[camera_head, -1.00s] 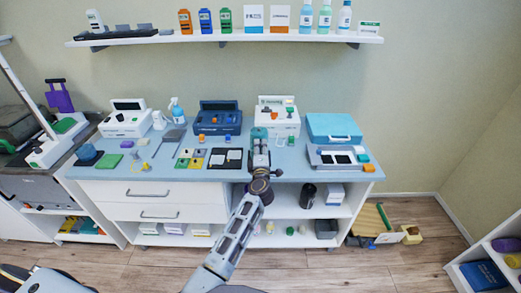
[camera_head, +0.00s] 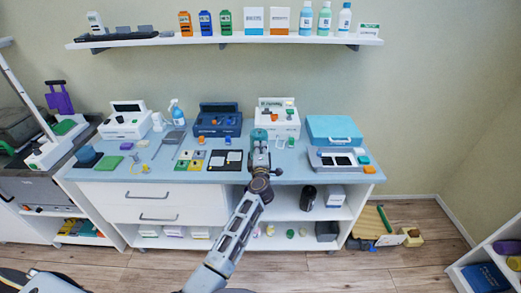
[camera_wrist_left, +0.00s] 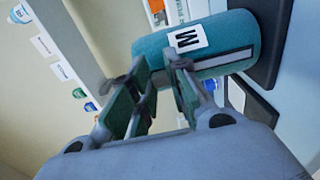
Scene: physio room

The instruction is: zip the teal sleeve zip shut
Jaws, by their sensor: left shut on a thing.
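The teal sleeve (camera_wrist_left: 225,32) lies across the top of the left wrist view, with a white label marked M. A dark zip strip with a pale edge (camera_wrist_left: 220,62) runs along its near side. In the head view, only a small part of the teal sleeve (camera_head: 259,134) shows beyond my gripper. My left gripper (camera_head: 259,158) is over the table, at the sleeve. In the wrist view, the gripper's fingertips (camera_wrist_left: 158,66) meet the left end of the zip. They are shut on the zip pull, which is mostly hidden between them. My right gripper is out of view.
A dark blue case (camera_head: 218,122) and a white box (camera_head: 276,122) stand behind the sleeve. A dark mat with white cards (camera_head: 224,167) lies left of my gripper. A light blue case (camera_head: 333,130) stands at the right, behind a grey tray (camera_head: 340,168).

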